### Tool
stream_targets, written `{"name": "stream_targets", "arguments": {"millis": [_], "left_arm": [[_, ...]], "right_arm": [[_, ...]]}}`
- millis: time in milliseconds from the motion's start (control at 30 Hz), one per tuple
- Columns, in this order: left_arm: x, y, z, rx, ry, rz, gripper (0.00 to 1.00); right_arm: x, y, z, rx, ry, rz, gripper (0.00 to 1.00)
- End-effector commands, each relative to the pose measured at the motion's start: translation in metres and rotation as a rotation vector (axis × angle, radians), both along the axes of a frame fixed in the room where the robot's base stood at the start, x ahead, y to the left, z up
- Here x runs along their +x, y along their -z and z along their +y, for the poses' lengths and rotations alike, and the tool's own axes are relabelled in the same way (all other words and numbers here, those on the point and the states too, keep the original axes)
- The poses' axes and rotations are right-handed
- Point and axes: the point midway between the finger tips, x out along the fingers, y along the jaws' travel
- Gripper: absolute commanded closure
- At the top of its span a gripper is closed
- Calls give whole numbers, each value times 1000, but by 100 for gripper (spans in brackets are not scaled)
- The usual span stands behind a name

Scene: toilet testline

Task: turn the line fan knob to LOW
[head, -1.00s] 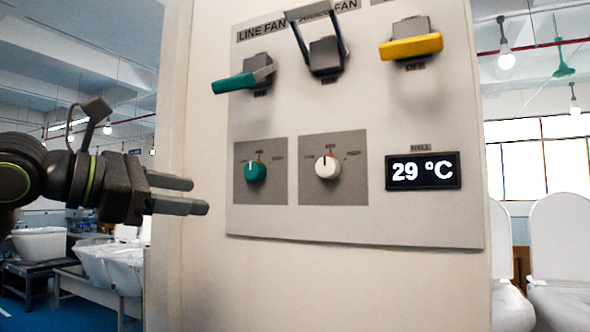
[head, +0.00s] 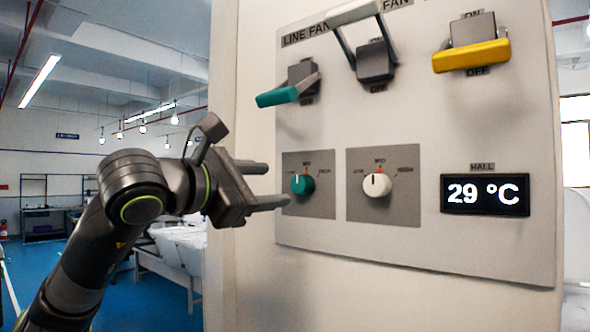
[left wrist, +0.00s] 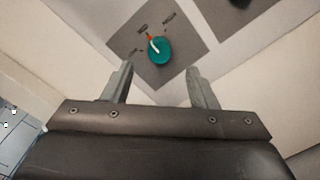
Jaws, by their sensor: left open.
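The line fan knob is a teal dial (head: 302,184) with a white pointer line, on a grey square plate under the LINE FAN switch (head: 290,92). In the left wrist view the teal knob (left wrist: 159,50) lies just ahead of and between the fingertips, with a white line toward the orange mark at its upper left. My left gripper (head: 280,185) is open and empty, pointing at the knob from the left. It looks apart from the knob. My right gripper is not in view.
A white knob (head: 377,185) on a second grey plate is to the right. Above are a raised grey-handled switch (head: 375,60) and a yellow-handled switch (head: 472,55). A display (head: 485,194) reads 29 °C. Open floor (head: 150,290) lies left of the panel.

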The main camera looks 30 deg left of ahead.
Motion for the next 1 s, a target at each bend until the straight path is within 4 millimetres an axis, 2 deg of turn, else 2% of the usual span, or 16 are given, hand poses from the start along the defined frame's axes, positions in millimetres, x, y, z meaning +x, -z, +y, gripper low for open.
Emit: {"name": "stream_targets", "arguments": {"millis": [33,200,500,933,1000], "left_arm": [[9,-3,-2,-3,4,5,47],[34,-3,-5,-4,4,5,47],[65,-1,-9,-4,1,2,47],[72,1,-9,-1,-1,2,47],[72,1,-9,-2,-1,2,55]], "right_arm": [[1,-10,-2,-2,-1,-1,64],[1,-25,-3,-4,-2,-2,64],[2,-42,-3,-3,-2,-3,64],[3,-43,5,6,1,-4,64],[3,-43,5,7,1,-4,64]]}}
